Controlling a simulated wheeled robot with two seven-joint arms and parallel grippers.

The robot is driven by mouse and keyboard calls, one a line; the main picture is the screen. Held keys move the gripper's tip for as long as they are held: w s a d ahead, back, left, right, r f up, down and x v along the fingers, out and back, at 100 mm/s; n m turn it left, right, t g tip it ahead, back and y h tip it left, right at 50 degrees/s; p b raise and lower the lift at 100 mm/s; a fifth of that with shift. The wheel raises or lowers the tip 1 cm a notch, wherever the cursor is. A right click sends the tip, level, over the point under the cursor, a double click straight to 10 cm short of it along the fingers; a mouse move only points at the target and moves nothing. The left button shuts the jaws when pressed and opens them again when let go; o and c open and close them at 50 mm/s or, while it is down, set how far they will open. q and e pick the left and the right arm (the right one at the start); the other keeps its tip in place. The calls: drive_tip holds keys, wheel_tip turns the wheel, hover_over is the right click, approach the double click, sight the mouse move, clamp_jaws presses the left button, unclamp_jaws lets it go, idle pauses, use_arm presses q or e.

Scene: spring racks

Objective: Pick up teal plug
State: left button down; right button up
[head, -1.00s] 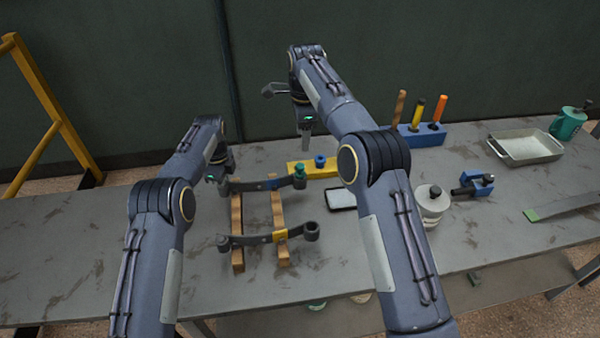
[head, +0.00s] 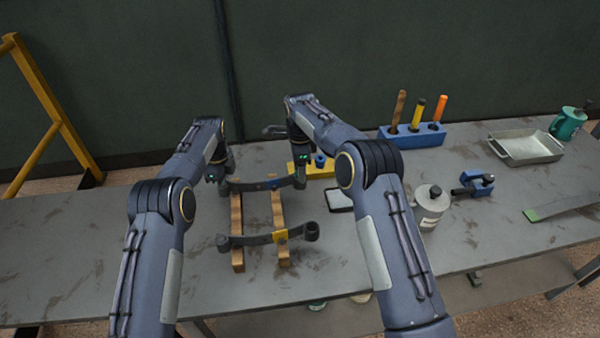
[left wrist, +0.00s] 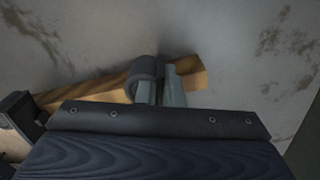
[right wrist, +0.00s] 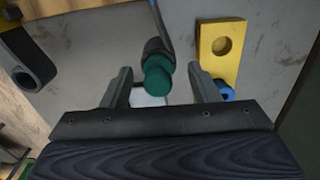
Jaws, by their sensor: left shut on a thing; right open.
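The teal plug (right wrist: 158,76) shows in the right wrist view at the dark eye at one end of the upper leaf spring (head: 255,185). My left gripper (head: 220,175) is shut on the other end of the upper spring. In the left wrist view the spring's rolled eye (left wrist: 146,72) sits at the fingers (left wrist: 162,88).
A yellow block (right wrist: 221,50) with a blue plug (right wrist: 227,91) stands close beside my right gripper. A lower leaf spring (head: 258,239) lies across wooden rails (head: 237,215). A bottle (head: 430,207), blue tool holder (head: 415,136) and metal tray (head: 527,147) stand to the right.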

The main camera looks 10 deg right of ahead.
use_arm(q)
drive_tip(key=shift+w, duration=0.1)
use_arm(e)
drive_tip(key=shift+f, duration=0.2)
drive_tip(key=c, duration=1.1)
drive_tip(key=shift+r, duration=0.1)
wheel_tip(320, 180, up, 10)
drive_tip(key=shift+f, duration=0.1)
drive_tip(key=o, duration=0.4)
use_arm(q)
drive_tip(key=shift+r, duration=0.1)
use_arm(e)
drive_tip(key=c, duration=0.4)
use_arm(q)
drive_tip(key=c, duration=1.5)
unclamp_jaws()
